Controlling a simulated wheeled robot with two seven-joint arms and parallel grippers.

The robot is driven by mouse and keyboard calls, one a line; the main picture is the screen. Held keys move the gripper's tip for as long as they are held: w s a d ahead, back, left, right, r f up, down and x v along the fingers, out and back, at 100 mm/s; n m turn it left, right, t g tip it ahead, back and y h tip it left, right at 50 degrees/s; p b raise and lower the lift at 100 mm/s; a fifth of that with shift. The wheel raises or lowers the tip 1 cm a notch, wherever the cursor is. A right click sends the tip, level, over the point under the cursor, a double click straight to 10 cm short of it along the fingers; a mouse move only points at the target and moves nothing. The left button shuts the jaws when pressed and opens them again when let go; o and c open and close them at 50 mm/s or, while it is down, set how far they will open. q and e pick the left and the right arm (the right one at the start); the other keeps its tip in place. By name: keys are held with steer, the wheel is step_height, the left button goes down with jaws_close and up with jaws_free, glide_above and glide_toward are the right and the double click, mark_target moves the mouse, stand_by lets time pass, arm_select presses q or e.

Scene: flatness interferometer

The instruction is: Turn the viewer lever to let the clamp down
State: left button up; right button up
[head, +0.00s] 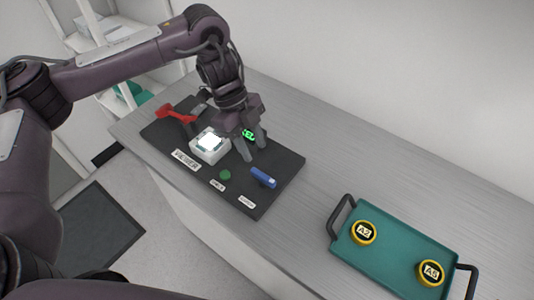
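A red lever (175,113) lies at the far left end of a black board, pointing left. Beside it is a small grey part (199,108); I cannot tell whether this is the clamp. A white box with a lit top (209,146) stands just right of the lever, behind the "VIEWER" label (187,160). My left gripper (254,149) points down over the board, right of the white box and apart from the lever. Its two fingers are spread, with nothing seen between them. A green-lit display (249,134) shows partly behind it. My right gripper is out of view.
The black board (285,180) also bears a green button (225,174) and a blue part (263,178). A teal tray (395,257) with two yellow-rimmed discs, A2 (363,232) and A5 (430,273), sits at right. The grey bench (330,150) between is clear.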

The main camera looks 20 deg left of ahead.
mark_target(263, 175)
arm_select(q)
steer(key=shift+s+d+f, duration=0.25)
steer(key=shift+s+f, duration=0.15)
steer(key=shift+s, duration=0.2)
steer(key=shift+s+d+f, duration=0.25)
steer(key=shift+s+f, duration=0.1)
steer(key=shift+s, duration=0.2)
steer(key=x, duration=0.2)
steer(key=shift+s+d+f, duration=0.1)
steer(key=shift+d+f, duration=0.05)
steer(key=shift+f, duration=0.15)
steer(key=shift+w+d+f+p, duration=0.15)
steer(key=shift+f+p, duration=0.1)
steer(key=shift+f, duration=0.2)
steer(key=shift+w+d+f+p, duration=0.15)
steer(key=shift+f+p, duration=0.1)
steer(key=shift+f, duration=0.25)
steer(key=shift+s+d+f, duration=0.15)
steer(key=shift+f, duration=0.1)
steer(key=c, duration=0.4)
jaws_close()
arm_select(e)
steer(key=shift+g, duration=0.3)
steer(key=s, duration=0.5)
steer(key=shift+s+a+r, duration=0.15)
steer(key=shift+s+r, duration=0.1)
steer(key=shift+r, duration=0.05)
